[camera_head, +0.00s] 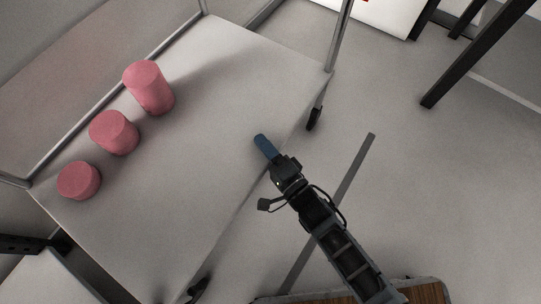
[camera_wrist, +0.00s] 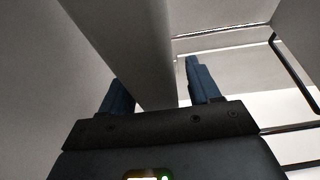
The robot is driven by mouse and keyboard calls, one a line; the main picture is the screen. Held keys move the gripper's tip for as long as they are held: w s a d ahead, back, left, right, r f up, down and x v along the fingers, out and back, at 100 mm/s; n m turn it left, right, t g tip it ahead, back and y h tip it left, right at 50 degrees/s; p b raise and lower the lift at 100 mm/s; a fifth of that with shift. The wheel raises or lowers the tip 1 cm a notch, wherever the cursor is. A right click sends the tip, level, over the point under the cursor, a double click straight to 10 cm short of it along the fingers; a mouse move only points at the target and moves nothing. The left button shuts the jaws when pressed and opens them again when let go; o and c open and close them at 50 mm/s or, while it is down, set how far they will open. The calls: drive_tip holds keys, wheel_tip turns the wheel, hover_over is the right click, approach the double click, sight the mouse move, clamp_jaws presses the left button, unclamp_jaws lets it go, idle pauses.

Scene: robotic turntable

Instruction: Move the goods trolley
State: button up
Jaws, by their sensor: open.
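The goods trolley (camera_head: 215,130) is a light grey platform with metal corner posts and dark casters, filling the left and middle of the head view. Three pink cylinders of differing heights stand in a row on it: a tall one (camera_head: 149,88), a middle one (camera_head: 114,132) and a short one (camera_head: 79,181). My gripper (camera_head: 262,142) appears over the platform's right edge in the head view. In the wrist view its two blue fingers (camera_wrist: 158,90) are apart, with a broad grey bar between them. I cannot tell whether they touch that bar.
A long dark strip (camera_head: 345,185) lies across the floor right of the trolley. A dark-legged frame (camera_head: 475,55) stands at the upper right, near a white panel (camera_head: 385,15). Grey floor between them is open. A brown wood-topped surface (camera_head: 425,293) shows at the bottom.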

drive_tip(key=shift+c, duration=0.4)
clamp_jaws()
idle(1.1)
